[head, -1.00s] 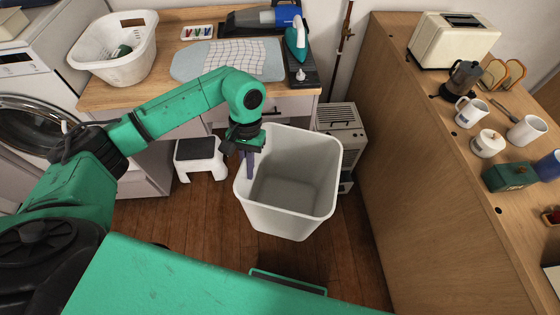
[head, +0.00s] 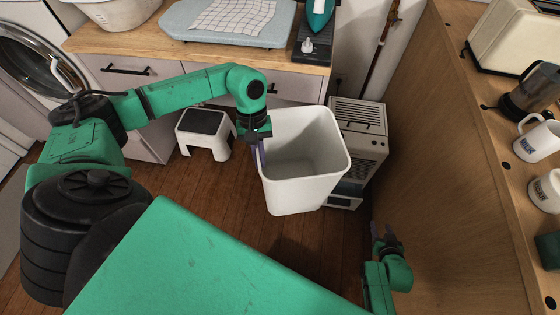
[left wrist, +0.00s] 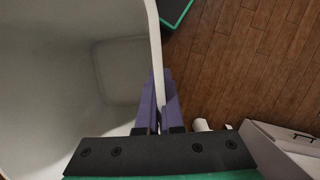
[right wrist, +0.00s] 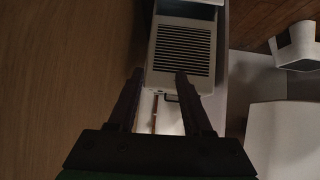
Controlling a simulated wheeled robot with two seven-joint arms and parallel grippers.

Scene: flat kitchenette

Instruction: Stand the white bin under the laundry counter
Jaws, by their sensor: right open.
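The white bin (head: 300,175) is upright in the middle of the head view, in front of the laundry counter (head: 150,45). My left gripper (head: 259,153) is at the bin's left rim. In the left wrist view its purple fingers (left wrist: 159,100) lie on either side of the bin's rim (left wrist: 155,50), closed on it. Whether the bin's base touches the floor is hard to tell. My right gripper (head: 386,238) is open and empty, low beside the wooden side panel; its fingers (right wrist: 155,95) also show in the right wrist view.
A white step stool (head: 204,132) with a dark top stands left of the bin. A beige heater-like unit (head: 358,140) stands close behind and right of it. The wooden counter's panel (head: 430,170) bounds the right. Bare floor (head: 225,190) lies left of the bin.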

